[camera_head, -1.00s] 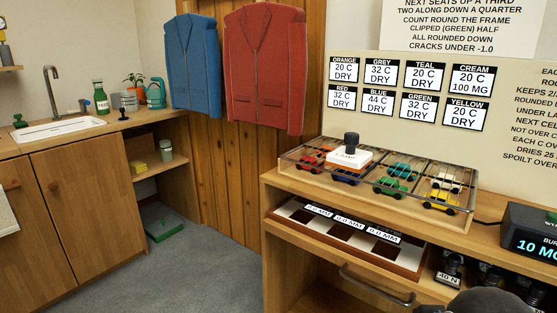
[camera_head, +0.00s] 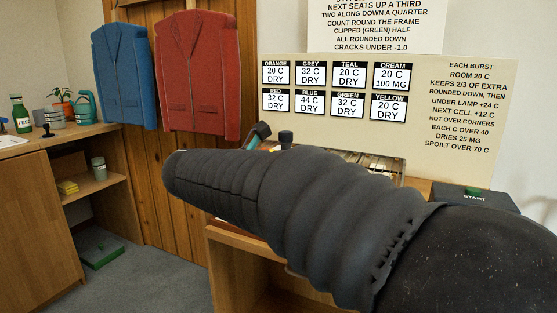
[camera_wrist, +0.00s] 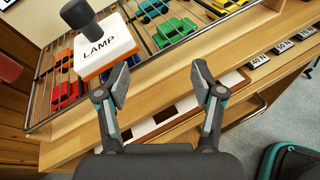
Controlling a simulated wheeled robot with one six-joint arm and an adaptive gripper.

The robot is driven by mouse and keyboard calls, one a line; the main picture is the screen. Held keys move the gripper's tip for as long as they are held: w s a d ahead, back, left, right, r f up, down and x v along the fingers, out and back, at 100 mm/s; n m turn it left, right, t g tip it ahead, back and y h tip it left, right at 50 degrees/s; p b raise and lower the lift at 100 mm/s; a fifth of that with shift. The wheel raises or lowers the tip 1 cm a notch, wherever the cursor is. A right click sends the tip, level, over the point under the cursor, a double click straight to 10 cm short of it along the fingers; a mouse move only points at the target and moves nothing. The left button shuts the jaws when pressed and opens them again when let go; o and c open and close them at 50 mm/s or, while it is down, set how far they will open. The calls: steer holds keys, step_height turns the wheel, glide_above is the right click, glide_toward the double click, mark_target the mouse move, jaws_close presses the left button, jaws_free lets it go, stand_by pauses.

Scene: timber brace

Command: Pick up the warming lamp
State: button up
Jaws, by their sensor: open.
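The warming lamp (camera_wrist: 101,48) is a white block with an orange lower edge, the word LAMP on its face and a black knob on top. In the wrist view it sits on the wire rack (camera_wrist: 42,88) at the upper left, with coloured toy cars under the rack. My gripper (camera_wrist: 161,80) is open and empty. Its fingers are in front of the shelf edge, below and to the right of the lamp, apart from it.
The wooden bench edge (camera_wrist: 225,75) runs under the rack. A lower shelf with a white panel (camera_wrist: 150,124) and labelled weights (camera_wrist: 283,47) lies below. A sign board (camera_head: 460,130) stands behind the rack. A START box (camera_head: 473,197) is at the right.

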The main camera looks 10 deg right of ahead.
mark_target(281, 140)
steer(key=w+a+r+n+t+h, duration=0.25)
steer(key=w+a+r+n, duration=0.2)
steer(key=a, duration=0.25)
steer(key=shift+m+t+y, duration=0.25)
steer(key=shift+m+y, duration=0.1)
steer(key=x, duration=0.6)
steer(key=b+x, duration=0.1)
steer(key=x, duration=0.6)
steer(key=shift+w+d+f, duration=0.2)
steer(key=shift+f, duration=0.05)
jaws_close()
